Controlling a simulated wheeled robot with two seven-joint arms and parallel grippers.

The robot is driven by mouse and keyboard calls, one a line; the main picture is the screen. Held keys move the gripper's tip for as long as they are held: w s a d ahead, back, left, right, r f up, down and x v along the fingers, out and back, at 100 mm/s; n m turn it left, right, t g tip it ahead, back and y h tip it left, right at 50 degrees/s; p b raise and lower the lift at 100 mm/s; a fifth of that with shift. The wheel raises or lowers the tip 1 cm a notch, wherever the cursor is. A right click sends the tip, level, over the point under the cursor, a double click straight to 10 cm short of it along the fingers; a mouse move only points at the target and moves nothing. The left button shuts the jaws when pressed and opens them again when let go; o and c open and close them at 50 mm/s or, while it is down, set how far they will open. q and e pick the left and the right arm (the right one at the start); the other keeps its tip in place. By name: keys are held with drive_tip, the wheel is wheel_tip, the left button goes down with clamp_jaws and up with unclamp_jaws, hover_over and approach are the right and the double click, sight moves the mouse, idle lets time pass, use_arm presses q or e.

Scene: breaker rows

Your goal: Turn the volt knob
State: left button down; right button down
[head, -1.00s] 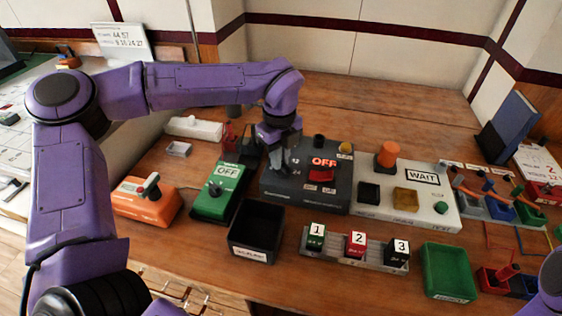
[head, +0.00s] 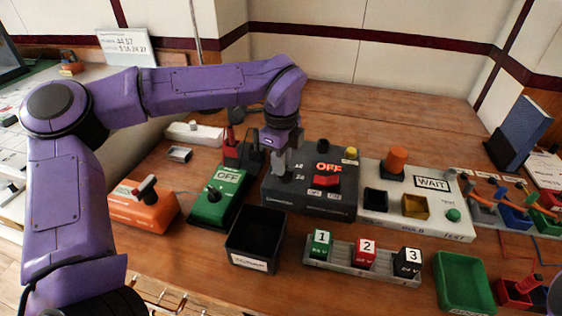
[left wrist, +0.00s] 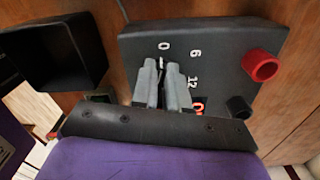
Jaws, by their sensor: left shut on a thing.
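The dark grey box (head: 300,205) stands in the middle of the bench, with a lit OFF sign and a red switch (head: 327,181). In the left wrist view its panel (left wrist: 210,45) shows the marks 0, 6 and 12. My left gripper (head: 279,172) reaches down onto the left part of this panel. In the left wrist view its grey fingers (left wrist: 164,75) are close together, shut on the volt knob just below the 0 mark. The fingers hide most of the knob; a thin pale line shows between their tips. My right gripper is out of view.
A green box (head: 218,200) with an OFF label and an orange box (head: 143,213) stand to the left. A black bin (head: 230,248) is in front. The WAIT panel (head: 402,226) stands to the right. A rack with numbered blocks (head: 340,262) and a green tray (head: 463,285) are nearer.

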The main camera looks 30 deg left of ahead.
use_arm(q)
drive_tip(key=c, duration=1.1)
unclamp_jaws()
drive_tip(key=shift+c, duration=0.2)
drive_tip(key=shift+r, duration=0.1)
wheel_tip(320, 180, up, 10)
drive_tip(key=shift+r+p, duration=0.25)
drive_tip(key=shift+p, duration=0.1)
